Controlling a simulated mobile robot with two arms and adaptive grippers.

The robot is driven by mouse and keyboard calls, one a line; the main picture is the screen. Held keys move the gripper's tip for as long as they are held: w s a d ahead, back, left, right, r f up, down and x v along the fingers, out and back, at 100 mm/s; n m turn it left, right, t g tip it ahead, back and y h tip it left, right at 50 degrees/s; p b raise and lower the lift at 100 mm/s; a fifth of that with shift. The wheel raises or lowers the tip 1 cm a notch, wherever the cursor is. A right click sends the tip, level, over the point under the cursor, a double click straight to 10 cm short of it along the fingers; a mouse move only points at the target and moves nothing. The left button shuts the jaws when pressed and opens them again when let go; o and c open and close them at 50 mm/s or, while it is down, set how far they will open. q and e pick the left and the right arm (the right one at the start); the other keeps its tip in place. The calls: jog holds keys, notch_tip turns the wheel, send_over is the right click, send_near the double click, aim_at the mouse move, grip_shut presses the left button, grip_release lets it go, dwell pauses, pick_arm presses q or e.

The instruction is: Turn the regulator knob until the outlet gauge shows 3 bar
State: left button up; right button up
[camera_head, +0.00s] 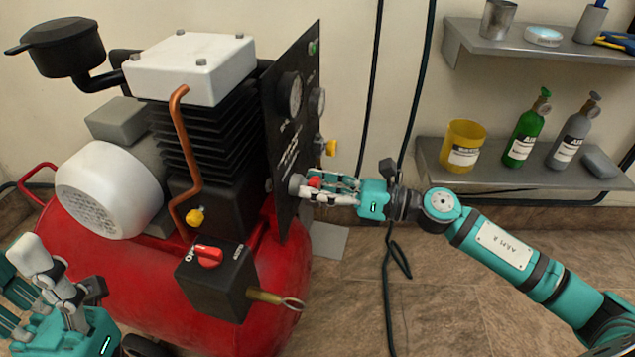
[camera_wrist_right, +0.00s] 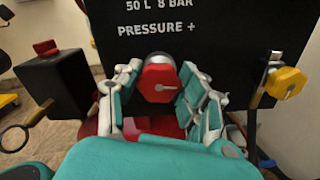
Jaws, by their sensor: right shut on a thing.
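The red regulator knob (camera_wrist_right: 158,82) sits on the black panel under the "PRESSURE +" lettering in the right wrist view, with a pale pointer mark on its face. It also shows in the head view (camera_head: 315,182). My right gripper (camera_wrist_right: 155,90) is shut on it, one finger on each side. In the head view my right gripper (camera_head: 325,187) reaches the panel from the right. Two round gauges (camera_head: 290,95) (camera_head: 318,102) are higher on the panel, seen at a steep angle; their readings cannot be made out. My left gripper (camera_head: 50,290) is at the lower left, away from the panel.
The red compressor tank (camera_head: 130,285) fills the left side. A black switch box (camera_head: 215,285) with a red rotary switch (camera_head: 208,256) stands in front. A yellow valve handle (camera_wrist_right: 287,82) is right of the knob. Shelves (camera_head: 520,180) with bottles hang at the right; black cables hang behind my right arm.

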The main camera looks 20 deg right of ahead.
jog(key=o, duration=1.2)
jog(key=v, duration=1.2)
